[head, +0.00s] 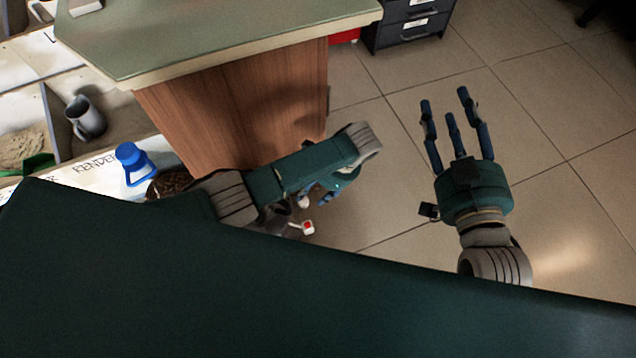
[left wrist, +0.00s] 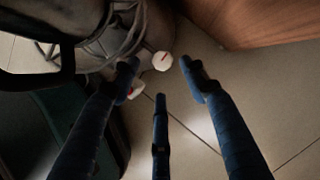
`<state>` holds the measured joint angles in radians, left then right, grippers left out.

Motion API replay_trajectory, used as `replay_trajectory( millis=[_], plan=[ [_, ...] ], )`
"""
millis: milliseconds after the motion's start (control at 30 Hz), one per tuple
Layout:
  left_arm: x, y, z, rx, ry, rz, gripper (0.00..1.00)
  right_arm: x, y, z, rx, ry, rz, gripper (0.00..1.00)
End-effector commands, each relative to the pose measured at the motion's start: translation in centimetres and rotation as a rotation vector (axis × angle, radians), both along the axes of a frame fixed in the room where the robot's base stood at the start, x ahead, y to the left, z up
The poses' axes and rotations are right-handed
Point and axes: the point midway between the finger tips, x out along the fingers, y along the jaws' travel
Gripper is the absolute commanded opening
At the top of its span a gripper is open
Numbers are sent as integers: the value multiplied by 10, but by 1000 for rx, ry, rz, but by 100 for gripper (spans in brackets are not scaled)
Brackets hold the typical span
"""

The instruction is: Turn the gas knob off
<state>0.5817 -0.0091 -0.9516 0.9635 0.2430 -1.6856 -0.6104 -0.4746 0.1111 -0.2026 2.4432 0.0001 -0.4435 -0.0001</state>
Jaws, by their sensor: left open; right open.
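In the left wrist view, a round white knob (left wrist: 163,61) with a red mark sits just beyond my fingertips, close to a dark grey rounded body with thin curved rods (left wrist: 105,38). A second red-and-white part (left wrist: 136,90) shows partly behind my left finger. In the head view, a red-and-white part (head: 308,228) sits low beside my left arm. My left gripper (head: 316,194) points down there, partly hidden by its own arm; its open, empty fingers also show in the left wrist view (left wrist: 160,76). My right gripper (head: 455,115) is open and empty over the floor.
A wood-sided counter (head: 240,105) with a green top stands close beyond my left arm. A dark drawer unit (head: 408,22) stands at the back. The tiled floor (head: 560,120) at right is clear.

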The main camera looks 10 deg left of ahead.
Motion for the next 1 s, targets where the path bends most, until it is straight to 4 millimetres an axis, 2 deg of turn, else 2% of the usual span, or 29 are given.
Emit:
replay_trajectory(
  millis=[133, 333, 1000],
  plan=[
    [3, -11, 28, 0, -1, 0, 45, 0, 0, 0, 0, 0, 0, 45],
    [4, -17, 47, 3, 1, 2, 45, 0, 0, 0, 0, 0, 0, 45],
    [1, -21, 49, -5, 1, 5, 45, 0, 0, -2, -2, 7, -1, 45]
  ],
)
